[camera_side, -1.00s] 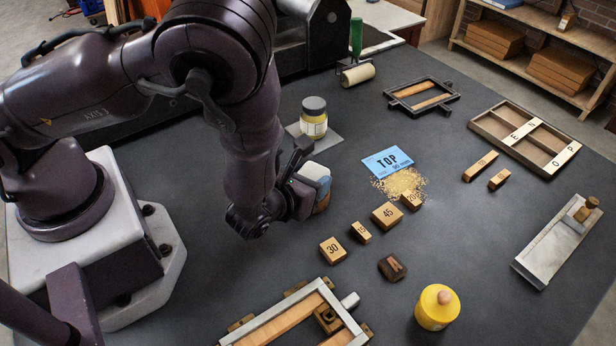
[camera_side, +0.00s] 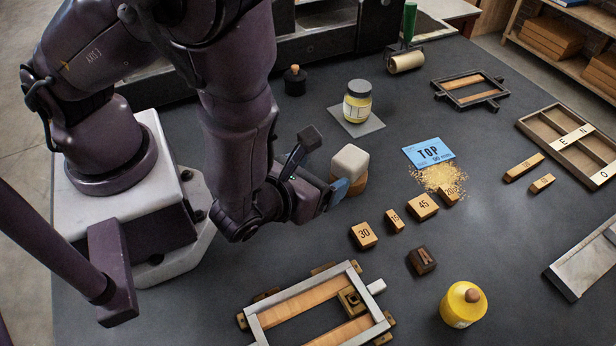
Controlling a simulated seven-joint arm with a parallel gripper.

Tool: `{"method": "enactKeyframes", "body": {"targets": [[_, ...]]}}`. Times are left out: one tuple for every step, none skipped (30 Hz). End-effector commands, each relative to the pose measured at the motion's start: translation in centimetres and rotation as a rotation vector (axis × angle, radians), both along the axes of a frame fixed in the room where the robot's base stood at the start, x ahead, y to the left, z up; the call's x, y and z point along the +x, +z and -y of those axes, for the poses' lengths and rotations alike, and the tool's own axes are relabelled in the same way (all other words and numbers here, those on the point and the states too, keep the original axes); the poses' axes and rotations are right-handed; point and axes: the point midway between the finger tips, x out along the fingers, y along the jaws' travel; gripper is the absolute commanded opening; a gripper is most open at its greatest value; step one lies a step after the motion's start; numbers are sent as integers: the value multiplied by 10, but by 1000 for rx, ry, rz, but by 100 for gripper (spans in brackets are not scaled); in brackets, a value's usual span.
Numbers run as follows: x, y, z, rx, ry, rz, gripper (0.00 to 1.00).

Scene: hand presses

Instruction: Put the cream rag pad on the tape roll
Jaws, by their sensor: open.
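The cream rag pad (camera_side: 349,162) is a pale rounded block. It sits on a tan-orange roll, the tape roll (camera_side: 352,187), which shows only partly beneath it. My gripper (camera_side: 338,190) is open, just left of the pad and roll. One bluish fingertip overlaps the roll's left side and the pad's lower left in the picture. The other fingertip is not clearly visible, and I cannot tell whether the visible one touches either thing. No object shows held in the gripper.
A yellow-labelled jar (camera_side: 357,102) stands on a grey plate behind. A blue TOP card (camera_side: 428,153) and gold grains lie to the right. Numbered wood blocks (camera_side: 364,235), a metal frame (camera_side: 318,305) and a yellow pot (camera_side: 463,305) lie nearer the front.

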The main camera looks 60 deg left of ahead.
Motion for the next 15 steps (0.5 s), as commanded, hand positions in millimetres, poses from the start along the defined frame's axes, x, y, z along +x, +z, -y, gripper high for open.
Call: {"method": "enactKeyframes", "body": {"targets": [[-7, 3, 4, -4, -4, 1, 80], [-10, 5, 6, -3, -3, 1, 80], [-14, 6, 7, -3, -2, 1, 80], [-16, 8, 8, -2, -2, 1, 80], [-18, 8, 9, -1, -1, 2, 80], [-20, 9, 9, -2, -1, 2, 80], [-22, 10, 10, -1, -1, 2, 80], [-22, 10, 10, -2, -1, 1, 80], [-23, 11, 10, -1, -1, 0, 80], [-23, 11, 10, -1, 1, 2, 80], [-23, 12, 9, -4, 6, 3, 80], [-22, 14, 8, -11, 25, 9, 80], [-20, 18, 6, -21, 48, 16, 80], [-18, 23, 2, -36, 82, 27, 80], [-14, 32, -4, -63, 143, 44, 80]]}}
